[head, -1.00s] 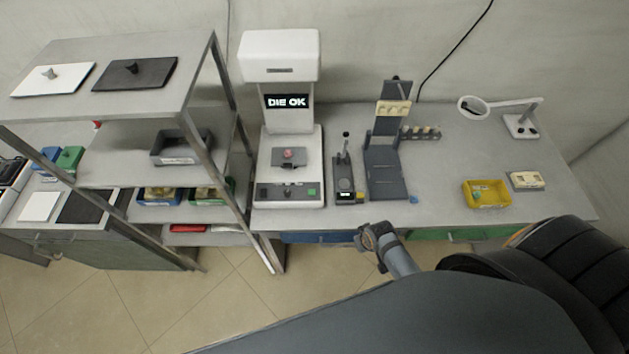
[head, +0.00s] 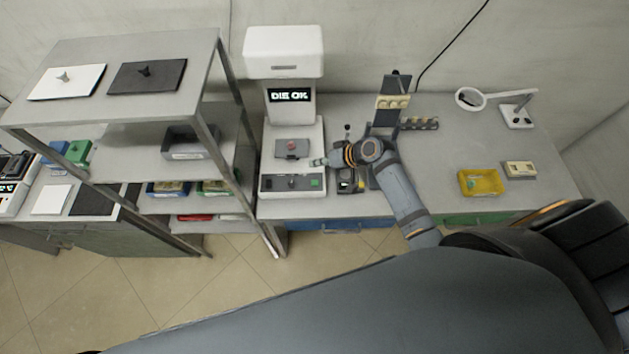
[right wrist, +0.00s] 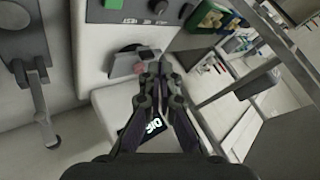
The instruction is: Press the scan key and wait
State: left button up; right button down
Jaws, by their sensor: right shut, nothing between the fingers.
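The white machine (head: 284,52) stands on the bench, and its screen (head: 289,95) reads "DIE OK". Its dark front panel has a green key (head: 315,183) at the right end, which also shows at the top edge of the right wrist view (right wrist: 111,4). A grey stage with a small reddish piece (head: 292,145) sits above the panel. My right gripper (head: 316,162) is shut and empty, at the machine's right side, a little above and behind the green key. In the right wrist view its fingertips (right wrist: 157,76) overlap the stage. Whether they touch anything is unclear. My left gripper is out of view.
A dark press-like device (head: 348,182) and a dark upright stand (head: 394,98) are close beside my right arm, partly hidden by it. A metal shelf rack (head: 207,120) stands left of the machine. A yellow bin (head: 480,183) and magnifier lamp (head: 470,98) are to the right.

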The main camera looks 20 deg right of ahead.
aim_at(317, 183)
jog(key=shift+d+f, duration=0.1)
notch_tip(317, 183, down, 9)
jog(key=b, duration=0.6)
dwell(1.4)
jog(key=shift+f+b, duration=0.25)
jog(key=shift+b, duration=0.05)
jog(key=shift+f+b, duration=0.4)
jog(key=shift+f, duration=0.1)
dwell(0.5)
jog(key=shift+r, duration=0.15)
jog(key=shift+r+p, duration=0.8)
jog(key=shift+p, duration=0.1)
